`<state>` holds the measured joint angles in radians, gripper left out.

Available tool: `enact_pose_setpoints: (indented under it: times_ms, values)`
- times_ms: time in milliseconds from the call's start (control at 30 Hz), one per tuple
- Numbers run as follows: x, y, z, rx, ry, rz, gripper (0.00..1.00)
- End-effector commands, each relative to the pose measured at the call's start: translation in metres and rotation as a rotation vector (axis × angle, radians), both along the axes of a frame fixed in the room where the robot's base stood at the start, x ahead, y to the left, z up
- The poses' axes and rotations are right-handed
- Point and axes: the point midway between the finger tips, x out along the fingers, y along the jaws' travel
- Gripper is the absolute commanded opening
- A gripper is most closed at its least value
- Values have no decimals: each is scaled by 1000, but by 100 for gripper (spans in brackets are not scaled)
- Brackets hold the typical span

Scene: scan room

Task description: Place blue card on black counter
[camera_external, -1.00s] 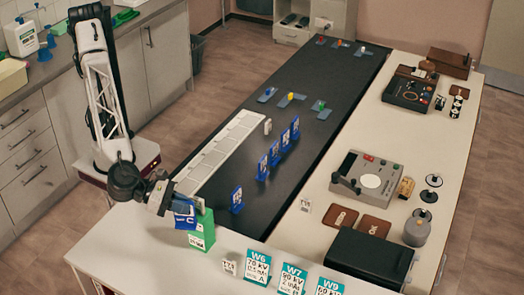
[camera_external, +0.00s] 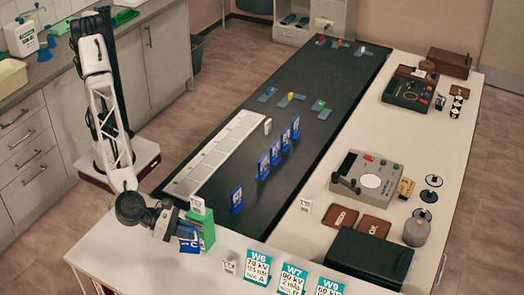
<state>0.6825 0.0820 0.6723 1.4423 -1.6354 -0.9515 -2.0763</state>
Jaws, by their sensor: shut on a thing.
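A blue card (camera_external: 189,244) with a white patch is in my gripper (camera_external: 184,233), at the front left end of the table. My gripper is shut on it and hides part of it. The card is beside the green block (camera_external: 207,232), on its left front side; I cannot tell whether they touch. The black counter (camera_external: 283,197) runs from near the green block to the far end. Several other blue cards stand upright on it, with the nearest one (camera_external: 236,200) apart from a row (camera_external: 275,153).
A long white slotted strip (camera_external: 215,157) lies along the counter's left edge. White-and-teal cards (camera_external: 258,267) stand on the white table at the front. A grey device (camera_external: 367,181) and a black box (camera_external: 365,256) stand right. Black surface right of the upright cards is clear.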

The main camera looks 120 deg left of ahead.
Motion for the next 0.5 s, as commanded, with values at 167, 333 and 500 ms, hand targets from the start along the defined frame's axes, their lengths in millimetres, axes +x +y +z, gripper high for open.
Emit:
enact_pose_setpoints:
  times_ms: [167, 333, 500]
  values:
    - [0, 0, -23, 3, 2, -1, 0]
    - [0, 0, -39, 2, 1, -1, 0]
    - [0, 0, -44, 0, 0, 0, 0]
